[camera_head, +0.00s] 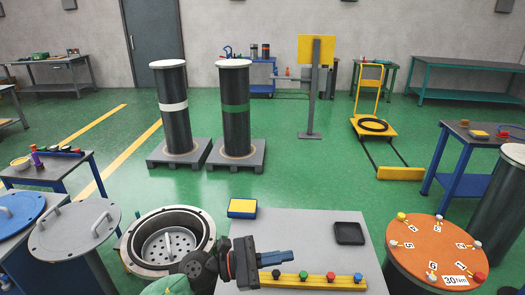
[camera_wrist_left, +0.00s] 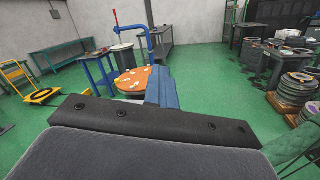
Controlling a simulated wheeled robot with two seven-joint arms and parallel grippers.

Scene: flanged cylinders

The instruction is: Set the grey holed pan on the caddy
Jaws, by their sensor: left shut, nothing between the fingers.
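The grey holed pan (camera_head: 168,244) sits down inside an open flanged cylinder (camera_head: 206,229) at the lower left of the head view. Its perforated floor and an upright piece in its middle show. A grey-topped stand (camera_head: 299,228), which may be the caddy, is to the right of that cylinder. My left gripper (camera_head: 288,257) is shut and empty, with its blue fingers over the front part of the grey top, right of the pan and apart from it. The blue fingers also show in the left wrist view (camera_wrist_left: 162,88). My right gripper is not in view.
On the grey top are a blue and yellow box (camera_head: 242,208), a black tray (camera_head: 349,233) and a yellow strip with coloured knobs (camera_head: 318,281). A grey handled lid (camera_head: 75,228) is at left, an orange round top (camera_head: 436,250) at right. The grey top's middle is clear.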

